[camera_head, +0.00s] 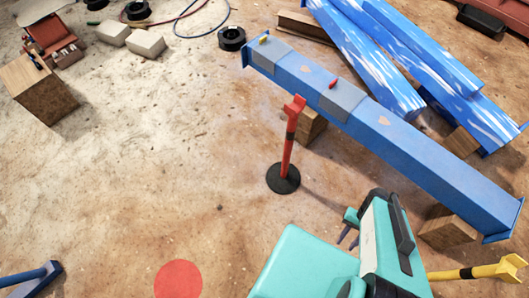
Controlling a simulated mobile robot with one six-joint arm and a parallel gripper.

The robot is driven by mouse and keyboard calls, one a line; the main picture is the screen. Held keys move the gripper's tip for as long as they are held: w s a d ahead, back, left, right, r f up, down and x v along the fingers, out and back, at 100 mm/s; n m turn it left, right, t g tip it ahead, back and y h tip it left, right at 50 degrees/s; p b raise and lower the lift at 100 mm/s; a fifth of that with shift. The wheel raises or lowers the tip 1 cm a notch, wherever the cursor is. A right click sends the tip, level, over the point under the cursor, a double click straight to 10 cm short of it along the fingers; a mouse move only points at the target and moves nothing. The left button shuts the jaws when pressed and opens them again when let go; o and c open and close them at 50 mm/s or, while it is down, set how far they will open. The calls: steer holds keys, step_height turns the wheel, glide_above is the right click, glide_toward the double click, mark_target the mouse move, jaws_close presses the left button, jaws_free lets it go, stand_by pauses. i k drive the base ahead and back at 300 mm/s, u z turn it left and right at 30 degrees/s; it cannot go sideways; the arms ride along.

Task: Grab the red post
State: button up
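The red post (289,150) stands upright on a round black base (283,179) on the dirt floor, near the middle of the view. It has a dark band below its forked red top. My gripper (347,238) is at the lower right of the post, beside my teal arm. Its two dark fingertips show a small gap and nothing between them. It is clear of the post. Part of the gripper is hidden behind my arm's housing.
A long blue beam (420,160) on wooden blocks runs just behind and right of the post. More blue beams (370,60) lie behind it. A yellow post (480,272) is at the lower right. A flat red disc (178,279) marks the floor. The left floor is mostly clear.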

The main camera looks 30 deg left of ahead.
mark_target(283, 177)
steer(key=z, duration=0.1)
steer(key=k, duration=0.2)
steer(key=u, duration=1.4)
steer(key=k, duration=0.95)
steer(key=z, duration=0.15)
steer(key=i, duration=0.95)
steer(key=u, duration=0.05)
